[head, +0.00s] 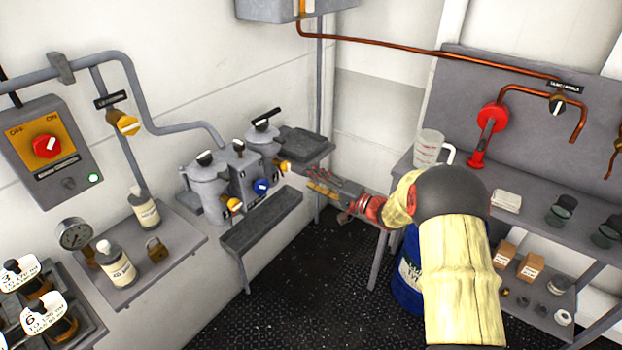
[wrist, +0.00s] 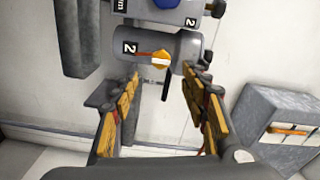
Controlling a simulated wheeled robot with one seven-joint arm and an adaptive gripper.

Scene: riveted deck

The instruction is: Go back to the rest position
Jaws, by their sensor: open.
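My gripper (head: 322,186) reaches out at the middle of the head view, in front of the wall near the grey filter housings. In the wrist view my gripper (wrist: 160,98) is open, its two yellow-padded fingers spread apart with nothing held between them. Past the fingertips the wrist view shows a grey cylinder marked 2 (wrist: 140,48) with an orange and white knob (wrist: 160,58). I cannot tell whether the fingers touch anything there, but they look apart from the knob.
Grey housings (head: 208,185) with a drip tray (head: 262,222) stand left of my gripper. A shelf with bottles (head: 144,208) is further left. At right is a bench with a clear jug (head: 428,148) and a red stand (head: 477,158); a blue drum (head: 408,285) is below. Dark floor (head: 300,290) is open.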

